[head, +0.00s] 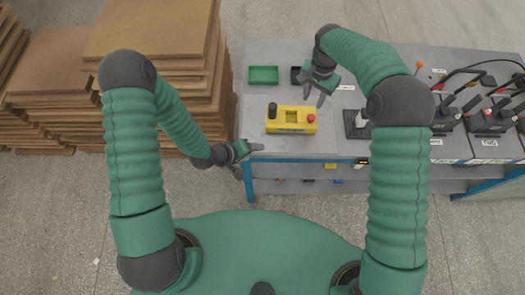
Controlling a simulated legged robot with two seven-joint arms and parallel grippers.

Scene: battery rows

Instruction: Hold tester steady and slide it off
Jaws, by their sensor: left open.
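A yellow box-shaped device (291,127), which looks like the tester, sits on the grey bench top (258,99). It has a black knob at its left end and a red button at its right end. My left gripper (249,160) is open and empty at the bench's front left corner, in front of and to the left of the yellow device. My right gripper (313,97) is above the bench, just behind the device's right part, with its fingers apart and nothing between them.
A green tray (263,75) and a small black tray (296,75) lie behind the device. A black holder (352,124) stands to its right, partly hidden by my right arm. Batteries with cables (489,121) fill the bench's right side. Stacked brown boards (150,35) rise left of the bench.

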